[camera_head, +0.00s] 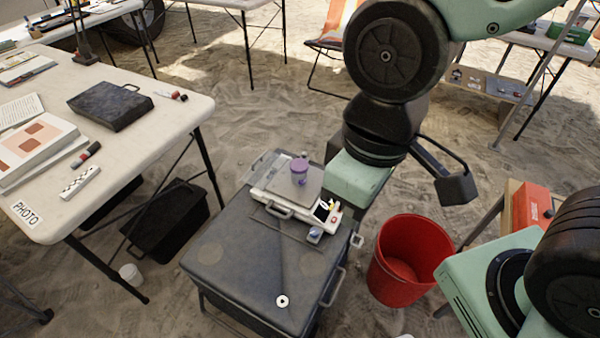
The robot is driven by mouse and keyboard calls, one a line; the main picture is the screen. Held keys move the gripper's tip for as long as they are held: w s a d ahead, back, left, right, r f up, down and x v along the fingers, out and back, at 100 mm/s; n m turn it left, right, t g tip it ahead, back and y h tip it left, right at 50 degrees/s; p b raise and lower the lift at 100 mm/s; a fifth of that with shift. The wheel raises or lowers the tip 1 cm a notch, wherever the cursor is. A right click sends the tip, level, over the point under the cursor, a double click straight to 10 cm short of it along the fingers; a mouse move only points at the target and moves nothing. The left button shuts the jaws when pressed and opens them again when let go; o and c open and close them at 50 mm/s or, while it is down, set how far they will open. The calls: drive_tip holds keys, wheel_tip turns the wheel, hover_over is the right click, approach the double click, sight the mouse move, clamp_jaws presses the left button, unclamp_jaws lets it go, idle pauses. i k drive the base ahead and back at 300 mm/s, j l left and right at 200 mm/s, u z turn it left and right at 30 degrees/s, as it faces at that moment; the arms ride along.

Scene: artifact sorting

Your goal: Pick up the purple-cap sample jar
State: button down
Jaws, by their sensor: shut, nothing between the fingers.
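The purple-cap sample jar (299,171) stands upright on the plate of a small white scale (273,202). The scale sits on a dark grey case (232,262). My gripper (355,182) is at the end of my arm, just right of the scale. Its pale green body shows below the black wrist. It is shut and apart from the jar, with nothing held.
A red bucket (408,270) stands on the sand right of the case. A white table (185,108) with books, a dark box (110,106) and markers is at left. A black crate (165,222) is beneath it. A red box (531,205) is at right.

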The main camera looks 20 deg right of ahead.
sight(298, 179)
drive_tip(key=k+j+z, duration=0.15)
drive_tip(key=j, duration=0.2)
drive_tip(key=k+j+z, duration=0.1)
drive_tip(key=j, duration=0.2)
drive_tip(key=k+j+z, duration=0.15)
drive_tip(key=j, duration=0.2)
drive_tip(key=j+z, duration=0.45)
drive_tip(key=j, duration=0.75)
drive_tip(key=i+j+z, duration=0.25)
drive_tip(key=j, duration=0.3)
